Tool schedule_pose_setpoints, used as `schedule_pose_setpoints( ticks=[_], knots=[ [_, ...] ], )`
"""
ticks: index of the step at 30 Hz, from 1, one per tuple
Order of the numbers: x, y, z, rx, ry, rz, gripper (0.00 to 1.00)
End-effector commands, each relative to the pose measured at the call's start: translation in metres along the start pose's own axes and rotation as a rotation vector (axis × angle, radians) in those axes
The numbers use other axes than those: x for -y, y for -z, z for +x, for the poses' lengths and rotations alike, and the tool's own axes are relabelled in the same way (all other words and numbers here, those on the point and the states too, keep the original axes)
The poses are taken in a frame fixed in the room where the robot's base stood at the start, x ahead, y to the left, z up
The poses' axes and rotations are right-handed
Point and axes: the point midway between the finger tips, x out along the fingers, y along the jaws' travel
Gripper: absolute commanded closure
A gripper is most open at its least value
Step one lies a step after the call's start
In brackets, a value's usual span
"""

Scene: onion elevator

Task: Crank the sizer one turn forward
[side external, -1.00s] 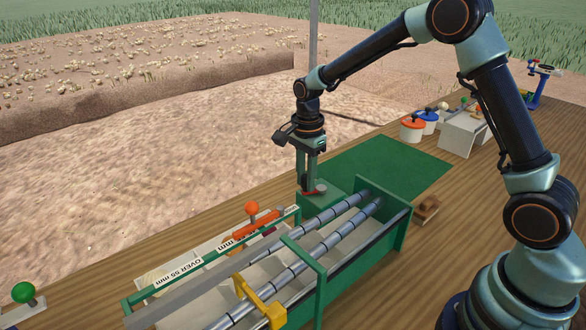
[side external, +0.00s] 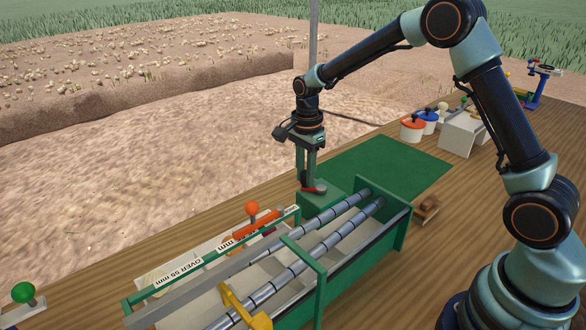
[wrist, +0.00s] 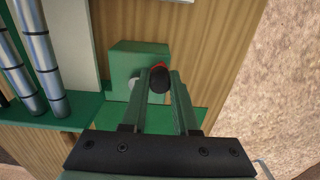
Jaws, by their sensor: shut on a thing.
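The sizer is a green frame (side external: 312,282) with long grey segmented rollers (side external: 322,243) and a green box (side external: 322,202) at its far end. A red crank arm (side external: 318,188) sits on top of that box. My gripper (side external: 308,184) points down over the box and is shut on the crank's dark knob (wrist: 159,79), which sits between the fingertips in the wrist view. A bit of red shows beside the knob there. A yellow piece (side external: 243,309) straddles the rollers near the picture's bottom edge.
An orange-knobbed lever (side external: 252,209) stands beside the sizer, and a green knob (side external: 23,292) is at lower left. A green mat (side external: 390,168) lies clear behind. Red-lidded (side external: 412,128) and blue-lidded (side external: 429,118) pots and a small brown block (side external: 426,208) are to the right.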

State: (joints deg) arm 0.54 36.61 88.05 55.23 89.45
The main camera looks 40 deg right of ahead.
Motion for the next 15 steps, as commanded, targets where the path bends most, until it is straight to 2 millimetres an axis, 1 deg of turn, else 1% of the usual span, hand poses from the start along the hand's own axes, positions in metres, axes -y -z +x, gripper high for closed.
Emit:
schedule_pose_setpoints(
  ticks=[7, 15],
  knots=[
    [0.001, 0.004, -0.002, 0.000, -0.002, 0.003, 1.00],
    [0.005, 0.013, -0.001, 0.000, -0.005, 0.004, 1.00]
  ],
)
